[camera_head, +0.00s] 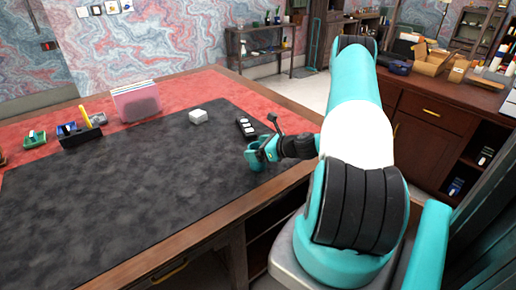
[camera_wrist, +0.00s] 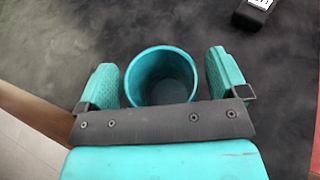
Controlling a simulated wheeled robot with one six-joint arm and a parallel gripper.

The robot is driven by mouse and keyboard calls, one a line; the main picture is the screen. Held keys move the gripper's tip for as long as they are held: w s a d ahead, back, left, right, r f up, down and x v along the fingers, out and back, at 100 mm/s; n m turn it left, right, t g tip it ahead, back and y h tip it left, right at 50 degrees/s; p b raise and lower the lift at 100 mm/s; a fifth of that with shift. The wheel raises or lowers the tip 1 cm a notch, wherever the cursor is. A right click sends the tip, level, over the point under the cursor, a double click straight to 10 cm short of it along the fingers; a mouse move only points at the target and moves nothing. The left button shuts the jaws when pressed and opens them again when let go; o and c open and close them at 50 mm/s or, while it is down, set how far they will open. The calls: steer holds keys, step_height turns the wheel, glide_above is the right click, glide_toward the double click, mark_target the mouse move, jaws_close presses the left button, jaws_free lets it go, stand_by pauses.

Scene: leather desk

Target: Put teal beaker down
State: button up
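The teal beaker (camera_wrist: 161,75) is between the fingers of my gripper (camera_wrist: 164,78) in the wrist view, with its round mouth facing the camera. A narrow gap shows between the beaker and the right finger, and a thinner one at the left. The fingers look open around it. In the head view, my gripper (camera_head: 262,152) is low over the desk mat (camera_head: 130,190) near its right edge. There the beaker and fingers share one teal colour and are hard to tell apart. The beaker's base is hidden.
A black device with white buttons (camera_head: 245,128) lies just behind my gripper. A white block (camera_head: 198,117) sits farther left. A pink file holder (camera_head: 136,102), a black organiser (camera_head: 80,134) and a green tray (camera_head: 35,139) stand at the back left. The mat's front is clear.

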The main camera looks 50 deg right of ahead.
steer(key=shift+r, duration=0.3)
steer(key=b+v, duration=0.1)
steer(key=v, duration=1.1)
steer(key=w+a+r+n+g+y, duration=0.2)
steer(key=a+r+n+g, duration=0.15)
steer(key=a+n, duration=0.45)
steer(key=w+a+r+n+g+y, duration=0.2)
steer(key=w+a+r+n+g, duration=0.15)
steer(key=a+n, duration=0.5)
steer(key=w+a+r+n+g+y, duration=0.2)
steer(key=a+r+n, duration=0.35)
steer(key=a, duration=0.45)
steer(key=s+a+r+n+g+h, duration=0.2)
steer(key=s+a+r+n, duration=0.1)
steer(key=s+a+n, duration=0.5)
steer(key=s+a+r+n+g+h, duration=0.2)
steer(key=s+a+r+n, duration=0.2)
steer(key=s+a+n, duration=0.4)
steer(key=n, duration=0.3)
steer(key=shift+s+a+r, duration=0.15)
steer(key=shift+a+r, duration=0.1)
steer(key=shift+a, duration=0.1)
